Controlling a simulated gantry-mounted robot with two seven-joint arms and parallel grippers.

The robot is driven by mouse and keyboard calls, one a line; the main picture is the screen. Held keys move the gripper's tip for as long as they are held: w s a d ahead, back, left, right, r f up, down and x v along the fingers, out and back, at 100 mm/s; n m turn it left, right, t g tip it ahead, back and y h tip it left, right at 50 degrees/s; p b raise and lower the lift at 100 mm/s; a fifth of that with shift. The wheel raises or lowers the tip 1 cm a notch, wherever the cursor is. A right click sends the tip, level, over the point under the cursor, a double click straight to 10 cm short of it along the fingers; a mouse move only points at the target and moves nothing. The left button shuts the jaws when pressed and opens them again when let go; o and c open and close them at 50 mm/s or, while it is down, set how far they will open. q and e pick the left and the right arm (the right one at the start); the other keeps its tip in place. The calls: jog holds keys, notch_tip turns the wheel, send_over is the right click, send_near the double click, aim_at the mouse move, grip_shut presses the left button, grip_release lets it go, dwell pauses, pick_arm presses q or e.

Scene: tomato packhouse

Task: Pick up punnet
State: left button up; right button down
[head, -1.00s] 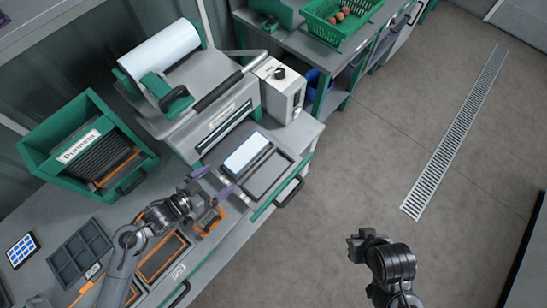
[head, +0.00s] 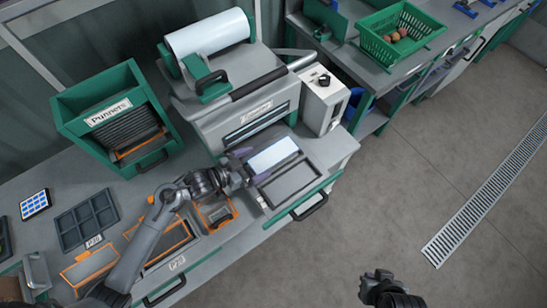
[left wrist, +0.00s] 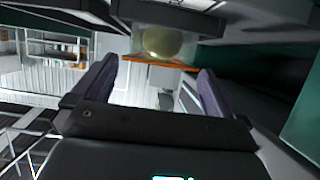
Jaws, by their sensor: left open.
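A stack of dark punnets (head: 128,128) sits in the green dispenser labelled Punnets (head: 85,145) on the bench. A pale rectangular piece (head: 273,156) lies at the front of the sealing machine; I cannot tell whether it covers a punnet. My left gripper (head: 246,167) is open beside its left end, with purple fingers. In the left wrist view its two fingers (left wrist: 153,88) stand apart with nothing seen between them. Beyond them is a blurred rounded yellowish thing (left wrist: 163,41) above an orange strip. My right gripper (head: 378,277) is at the bottom edge, its jaws unclear.
The grey sealing machine (head: 215,95) carries a white film roll. A dark empty frame (head: 290,182) lies in front of the pale piece. Orange-edged trays (head: 170,243) and a dark compartment tray (head: 88,219) are on the bench. A green crate (head: 402,52) holds round produce. Floor is open at right.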

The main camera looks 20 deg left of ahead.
aim_at(271, 157)
pick_arm(q)
jog(key=shift+x, duration=2.55)
jog(key=shift+s+f, duration=0.1)
jog(key=shift+c, duration=0.3)
jog(key=c, duration=0.9)
